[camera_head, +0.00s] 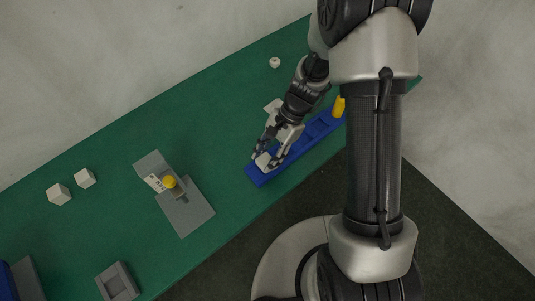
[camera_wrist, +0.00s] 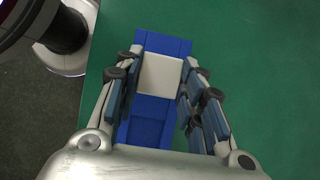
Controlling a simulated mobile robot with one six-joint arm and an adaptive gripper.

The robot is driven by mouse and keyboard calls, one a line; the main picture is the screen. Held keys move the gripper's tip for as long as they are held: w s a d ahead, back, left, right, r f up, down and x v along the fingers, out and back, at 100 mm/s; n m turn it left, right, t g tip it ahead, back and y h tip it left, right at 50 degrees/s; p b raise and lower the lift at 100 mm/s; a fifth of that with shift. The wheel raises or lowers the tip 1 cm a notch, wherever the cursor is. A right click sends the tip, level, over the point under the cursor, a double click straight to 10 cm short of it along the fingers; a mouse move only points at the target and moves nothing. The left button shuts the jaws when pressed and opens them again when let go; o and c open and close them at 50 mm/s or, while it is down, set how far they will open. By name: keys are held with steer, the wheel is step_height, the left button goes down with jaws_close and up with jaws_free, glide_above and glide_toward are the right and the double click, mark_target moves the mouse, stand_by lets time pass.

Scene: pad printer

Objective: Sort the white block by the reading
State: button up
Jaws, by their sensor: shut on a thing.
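A white block (camera_head: 264,160) is between the fingers of my gripper (camera_head: 262,158) at the near left end of a long blue tray (camera_head: 257,179). In the wrist view the white block (camera_wrist: 160,75) sits between the two finger pads of my gripper (camera_wrist: 159,80), over the blue tray (camera_wrist: 150,132). I cannot tell whether the block rests on the tray floor or hangs just above it.
Two more white blocks (camera_head: 58,194) (camera_head: 84,178) lie on the green table (camera_head: 120,215) at left. A grey square holder (camera_head: 117,282) and a blue object (camera_head: 7,283) are at lower left. A yellow cylinder (camera_head: 339,106) stands at the tray's far end. A small white ring (camera_head: 274,62) lies behind.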

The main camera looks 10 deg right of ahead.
steer(key=shift+f+b, duration=0.5)
steer(key=shift+f, duration=0.2)
stand_by(0.6)
steer(key=o, duration=1.2)
steer(key=shift+r+p, duration=2.55)
steer(key=shift+r, duration=0.45)
step_height(320, 180, up, 11)
steer(key=d+n+t+h, duration=0.1)
steer(key=d+n+t, duration=0.1)
steer(key=n, duration=0.1)
steer(key=s+d+r+n+t+h, duration=0.2)
steer(key=s+d+r+n+t, duration=0.1)
steer(key=s+r, duration=0.4)
steer(key=s+d+r+n+t+h, duration=0.2)
steer(key=s+d+r+n, duration=0.3)
steer(key=r, duration=0.5)
steer(key=shift+s+r+t, duration=0.35)
steer(key=shift+s+t, duration=0.15)
steer(key=shift+s, duration=0.55)
